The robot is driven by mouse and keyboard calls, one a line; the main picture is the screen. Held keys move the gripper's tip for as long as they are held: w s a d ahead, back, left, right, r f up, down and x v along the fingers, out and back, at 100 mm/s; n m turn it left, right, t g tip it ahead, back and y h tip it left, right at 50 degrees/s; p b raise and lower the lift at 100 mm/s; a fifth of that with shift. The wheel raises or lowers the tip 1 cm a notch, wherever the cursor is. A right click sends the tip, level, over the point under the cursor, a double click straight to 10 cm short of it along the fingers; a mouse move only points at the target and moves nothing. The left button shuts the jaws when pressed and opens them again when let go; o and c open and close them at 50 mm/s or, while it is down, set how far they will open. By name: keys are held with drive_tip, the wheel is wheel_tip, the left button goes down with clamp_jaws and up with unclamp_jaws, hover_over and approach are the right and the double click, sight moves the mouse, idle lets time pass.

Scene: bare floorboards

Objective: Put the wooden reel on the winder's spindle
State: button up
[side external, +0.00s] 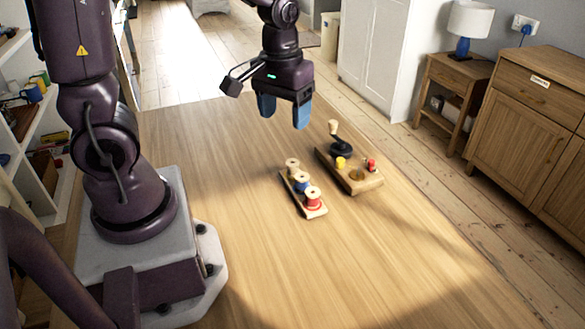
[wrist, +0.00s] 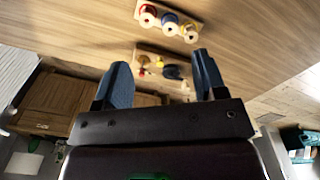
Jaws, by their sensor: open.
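My gripper (side external: 284,112) is open and empty, with blue fingers pointing down above the table, behind the reels and winder. Its fingers also frame the wrist view (wrist: 162,63). A short wooden rack (side external: 319,212) holds three reels in a row: a plain tan one, likely the wooden reel (side external: 293,165), a blue one (side external: 301,181) and a red one (side external: 313,198). The winder (side external: 365,186) stands to the right on a wooden base, with a black crank, yellow and red parts and a round brass-coloured part. I cannot tell which part is the spindle. In the wrist view, the rack (wrist: 181,18) is at the top.
The wooden table (side external: 220,190) is clear around the rack and winder. The winder stands near the table's right edge, with floorboards (side external: 430,165) beyond. A cabinet (side external: 535,135) and a small side table with a lamp (side external: 468,20) stand farther right.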

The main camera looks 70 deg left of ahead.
drive_tip(key=w+a+f+n+g+y, duration=0.1)
drive_tip(key=w+a+f+n, duration=0.2)
drive_tip(key=a+f+n, duration=0.4)
drive_tip(key=n, duration=0.5)
hover_over(293, 163)
drive_tip(key=d, duration=0.1)
drive_tip(key=shift+t+y, duration=0.3)
drive_tip(key=shift+y, duration=0.1)
drive_tip(key=f, duration=0.8)
drive_tip(key=shift+s+d+f, duration=0.1)
drive_tip(key=shift+s+f, duration=0.1)
drive_tip(key=shift+s, duration=0.05)
drive_tip(key=shift+w+a+f, duration=0.1)
drive_tip(key=shift+a+f, duration=0.05)
drive_tip(key=shift+f, duration=1.3)
drive_tip(key=shift+a+f, duration=0.1)
drive_tip(key=shift+f, duration=1.35)
drive_tip(key=c, duration=1)
drive_tip(key=shift+r, duration=0.1)
